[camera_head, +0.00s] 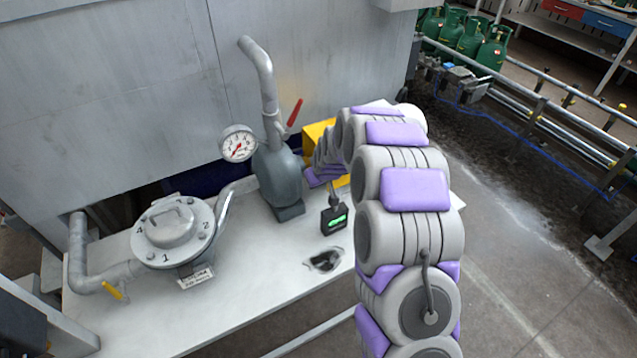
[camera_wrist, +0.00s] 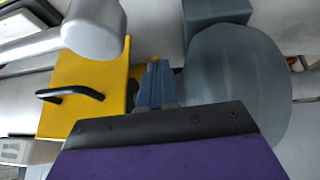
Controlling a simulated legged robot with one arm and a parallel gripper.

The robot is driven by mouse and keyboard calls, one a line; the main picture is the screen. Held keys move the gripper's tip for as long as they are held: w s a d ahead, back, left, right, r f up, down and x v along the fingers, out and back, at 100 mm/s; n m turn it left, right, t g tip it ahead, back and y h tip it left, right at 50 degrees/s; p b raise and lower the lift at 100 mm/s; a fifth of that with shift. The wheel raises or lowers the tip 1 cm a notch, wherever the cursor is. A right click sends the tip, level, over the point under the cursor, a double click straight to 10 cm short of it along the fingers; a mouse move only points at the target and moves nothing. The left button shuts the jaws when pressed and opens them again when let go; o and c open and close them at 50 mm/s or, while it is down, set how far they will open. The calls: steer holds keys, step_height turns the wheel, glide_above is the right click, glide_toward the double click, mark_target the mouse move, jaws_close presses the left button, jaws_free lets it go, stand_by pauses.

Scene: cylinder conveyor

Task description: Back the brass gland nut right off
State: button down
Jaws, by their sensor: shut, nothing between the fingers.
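I cannot make out the brass gland nut for certain in either view. In the wrist view my gripper (camera_wrist: 154,72) shows as blue-grey fingers, shut, with nothing seen held. A small orange-brown patch shows at the fingertips; I cannot tell what it is. The fingers lie between a yellow box (camera_wrist: 85,95) with a black handle and a rounded grey vessel (camera_wrist: 240,90). In the head view the vessel (camera_head: 278,178) stands on the bench with a pipe and red lever (camera_head: 294,112) above it. My arm hides the fingertips there.
A pressure gauge (camera_head: 238,144) is left of the vessel. A round flanged lid (camera_head: 172,232) with numbered bolts sits further left on the white bench (camera_head: 240,290). A small black device (camera_head: 334,216) with a green display is near my arm. The yellow box (camera_head: 318,130) is partly hidden.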

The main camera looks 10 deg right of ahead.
steer(key=p+v, duration=0.1)
steer(key=v, duration=0.9)
steer(key=shift+s+d+p, duration=0.2)
steer(key=shift+s+p, duration=0.2)
steer(key=shift+s, duration=0.2)
